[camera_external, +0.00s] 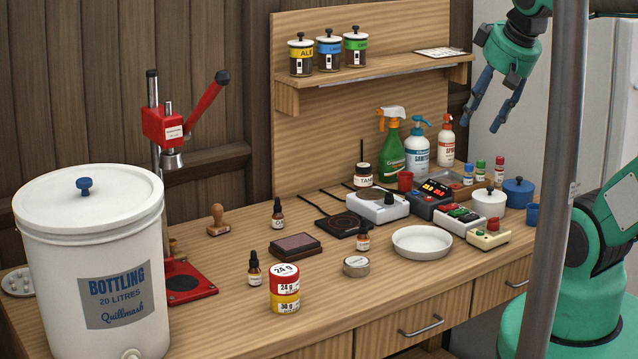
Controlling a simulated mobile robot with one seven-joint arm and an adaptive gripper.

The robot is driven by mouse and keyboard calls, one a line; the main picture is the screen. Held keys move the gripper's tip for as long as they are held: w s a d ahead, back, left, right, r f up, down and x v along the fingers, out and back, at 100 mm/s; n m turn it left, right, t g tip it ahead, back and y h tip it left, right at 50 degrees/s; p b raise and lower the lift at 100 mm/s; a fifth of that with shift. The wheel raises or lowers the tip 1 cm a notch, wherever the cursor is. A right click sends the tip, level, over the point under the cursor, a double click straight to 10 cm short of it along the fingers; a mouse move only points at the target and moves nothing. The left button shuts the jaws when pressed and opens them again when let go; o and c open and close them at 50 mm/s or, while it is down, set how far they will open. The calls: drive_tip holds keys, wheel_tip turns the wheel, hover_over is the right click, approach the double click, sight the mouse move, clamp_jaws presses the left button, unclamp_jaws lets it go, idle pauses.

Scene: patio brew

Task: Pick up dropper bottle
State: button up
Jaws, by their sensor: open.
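Three small dark brown dropper bottles with black tops and pale labels stand upright on the wooden bench. One dropper bottle (278,216) is behind the ink pad, a second dropper bottle (255,271) is nearer the front left, and a third dropper bottle (363,239) stands by the white dish. I cannot tell which one the task means. My gripper (483,115) is open and empty, high at the upper right above the back of the bench, its blue fingers pointing down and left. It is well apart from all three bottles.
A large white bottling bucket (95,265) and a red capper (170,130) fill the left side. Stacked tins (285,290), an ink pad (297,246), a white dish (422,242) and a scale (377,206) surround the bottles. Spray bottles (391,150) stand behind. A grey pole (555,180) crosses the right.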

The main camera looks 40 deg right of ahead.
drive_tip(key=shift+w, duration=0.1)
drive_tip(key=g, duration=0.6)
hover_over(363, 234)
wheel_tip(363, 234, down, 26)
drive_tip(key=shift+w+d+f+n, duration=0.15)
drive_tip(key=shift+w+d+n, duration=0.1)
drive_tip(key=shift+n, duration=0.15)
drive_tip(key=shift+f+b, duration=0.85)
drive_tip(key=shift+f, duration=3.45)
